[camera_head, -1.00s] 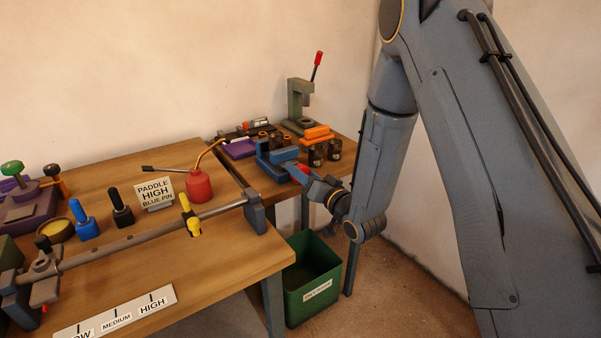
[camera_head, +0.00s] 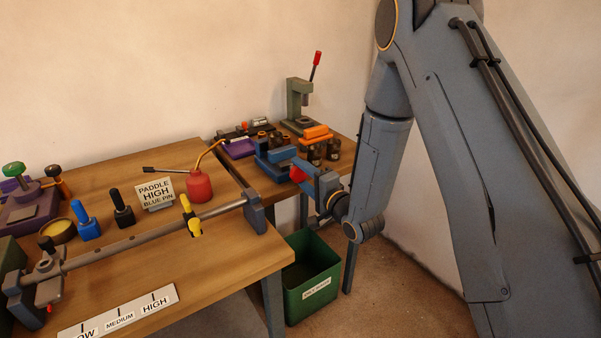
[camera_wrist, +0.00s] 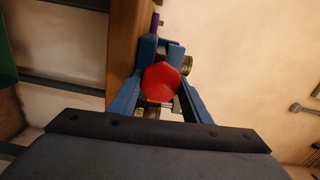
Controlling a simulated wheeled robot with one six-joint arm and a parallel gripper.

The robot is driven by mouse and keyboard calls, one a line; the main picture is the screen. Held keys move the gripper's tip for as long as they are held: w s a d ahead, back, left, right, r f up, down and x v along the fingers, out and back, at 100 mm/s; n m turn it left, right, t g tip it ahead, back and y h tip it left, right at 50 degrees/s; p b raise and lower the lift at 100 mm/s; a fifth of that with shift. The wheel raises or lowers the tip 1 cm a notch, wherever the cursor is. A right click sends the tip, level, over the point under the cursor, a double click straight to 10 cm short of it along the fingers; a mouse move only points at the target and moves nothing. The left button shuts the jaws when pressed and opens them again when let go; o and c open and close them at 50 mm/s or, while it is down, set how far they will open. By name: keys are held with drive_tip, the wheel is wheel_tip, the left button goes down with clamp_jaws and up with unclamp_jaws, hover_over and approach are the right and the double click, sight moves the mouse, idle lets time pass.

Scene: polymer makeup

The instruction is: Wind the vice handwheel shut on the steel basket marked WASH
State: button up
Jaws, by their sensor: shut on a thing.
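A blue vice (camera_head: 272,152) stands at the front edge of the far bench. Its red handwheel (camera_head: 297,174) faces me; in the wrist view the red wheel (camera_wrist: 161,82) sits between my two blue fingers. My gripper (camera_head: 305,176) is shut on this wheel, with its fingers on either side of it. Small dark round containers (camera_head: 316,154) stand right of the vice. I cannot read WASH on anything, and cannot tell whether a basket sits between the vice jaws, as the wheel and gripper hide part of the vice.
A green press (camera_head: 300,100) with a red-tipped lever stands behind the vice. An orange block (camera_head: 316,132) and a purple tray (camera_head: 239,149) are nearby. A green bin (camera_head: 312,279) is on the floor below. The near bench holds a red oil can (camera_head: 199,187) and a long rail (camera_head: 150,229).

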drive_tip(key=shift+f+m, duration=0.1)
drive_tip(key=shift+m, duration=1.1)
drive_tip(key=o, duration=1)
drive_tip(key=shift+s, duration=0.1)
drive_tip(key=shift+f, duration=0.1)
